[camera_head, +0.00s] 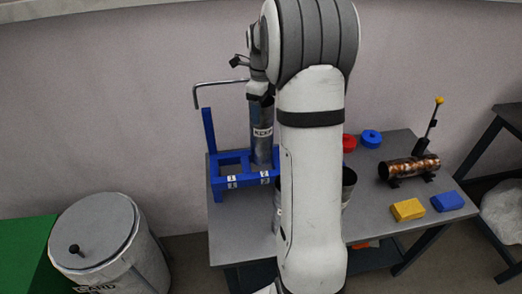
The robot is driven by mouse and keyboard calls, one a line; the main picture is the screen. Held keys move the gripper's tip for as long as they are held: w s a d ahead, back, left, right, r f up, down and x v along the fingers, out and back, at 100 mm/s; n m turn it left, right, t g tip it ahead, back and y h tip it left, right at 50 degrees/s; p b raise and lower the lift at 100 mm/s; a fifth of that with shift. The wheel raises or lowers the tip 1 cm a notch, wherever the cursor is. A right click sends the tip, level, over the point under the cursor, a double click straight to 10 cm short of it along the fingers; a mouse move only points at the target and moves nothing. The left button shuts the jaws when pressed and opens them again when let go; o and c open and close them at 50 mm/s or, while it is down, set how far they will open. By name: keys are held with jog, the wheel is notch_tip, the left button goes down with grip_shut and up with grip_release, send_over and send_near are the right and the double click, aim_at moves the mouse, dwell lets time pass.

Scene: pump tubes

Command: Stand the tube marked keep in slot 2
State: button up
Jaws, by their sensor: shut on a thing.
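The tube marked KEEP (262,135) is a grey metal cylinder with a white label. It is upright at the blue rack (212,138), in line with the slot labelled 2 (264,175). Its lower end is among the rack's bars; I cannot tell whether it rests on the bottom. My gripper (260,94) is shut on the tube's top end, and its fingers are mostly hidden. The slot labelled 1 (232,179), to the left, looks empty.
My arm hides the table's middle. Another dark tube (349,184) shows beside it. Red (348,143) and blue (370,138) rings, yellow (407,209) and blue (447,201) blocks and a copper cylinder (409,167) are on the right. A lidded bin (105,240) stands left.

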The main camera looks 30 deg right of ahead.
aim_at(262, 140)
notch_tip(262, 140, down, 12)
jog(key=shift+f, duration=0.35)
jog(key=o, duration=1.8)
